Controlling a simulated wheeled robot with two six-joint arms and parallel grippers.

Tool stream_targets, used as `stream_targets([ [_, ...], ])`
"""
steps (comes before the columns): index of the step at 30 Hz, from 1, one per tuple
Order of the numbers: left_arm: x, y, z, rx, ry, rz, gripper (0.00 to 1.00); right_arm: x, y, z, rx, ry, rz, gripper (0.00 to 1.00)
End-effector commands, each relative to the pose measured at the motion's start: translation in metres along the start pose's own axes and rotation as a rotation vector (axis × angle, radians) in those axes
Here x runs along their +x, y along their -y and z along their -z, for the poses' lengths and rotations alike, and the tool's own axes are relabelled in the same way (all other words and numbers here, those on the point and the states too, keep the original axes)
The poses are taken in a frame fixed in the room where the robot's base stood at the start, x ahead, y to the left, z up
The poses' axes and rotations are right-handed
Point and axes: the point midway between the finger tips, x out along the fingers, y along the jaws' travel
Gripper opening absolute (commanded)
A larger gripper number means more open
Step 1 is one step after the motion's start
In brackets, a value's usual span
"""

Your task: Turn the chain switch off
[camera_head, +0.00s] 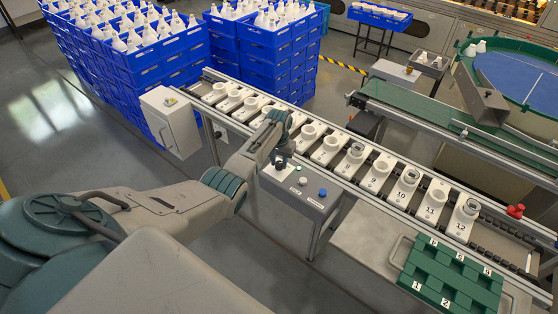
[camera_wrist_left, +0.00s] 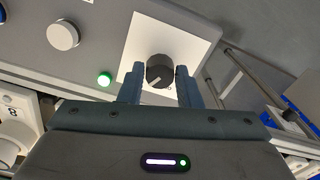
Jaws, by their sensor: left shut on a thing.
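The chain switch is a black rotary knob (camera_wrist_left: 160,72) with a white pointer line, on a white plate (camera_wrist_left: 140,42) of the grey control panel (camera_head: 312,200). In the left wrist view its line slants towards the lower left. My left gripper (camera_head: 281,162) is at the panel's left end, its fingers on both sides of the knob and shut on it. The gripper hides most of the knob in the head view. A lit green lamp (camera_wrist_left: 104,79) and a white button (camera_wrist_left: 63,35) are beside the plate. My right gripper is not in view.
A blue button (camera_head: 322,192) sits on the panel's right part. Behind it runs a conveyor with numbered white holders (camera_head: 376,176), some with glass pieces. A green numbered tray (camera_head: 470,283) is at lower right, a red button (camera_head: 515,211) nearby. Blue crates (camera_head: 180,75) stand behind.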

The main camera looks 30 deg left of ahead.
Motion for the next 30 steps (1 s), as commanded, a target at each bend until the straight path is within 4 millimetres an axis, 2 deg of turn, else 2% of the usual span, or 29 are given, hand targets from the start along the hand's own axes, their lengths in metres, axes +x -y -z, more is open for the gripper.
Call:
stream_targets([
  [12,-0.003,-0.001,0.001,-0.369,0.0,0.0,0.08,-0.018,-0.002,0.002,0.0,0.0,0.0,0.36],
  [30,-0.002,-0.001,0.001,-0.901,-0.002,0.0,0.08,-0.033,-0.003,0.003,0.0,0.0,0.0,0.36],
])
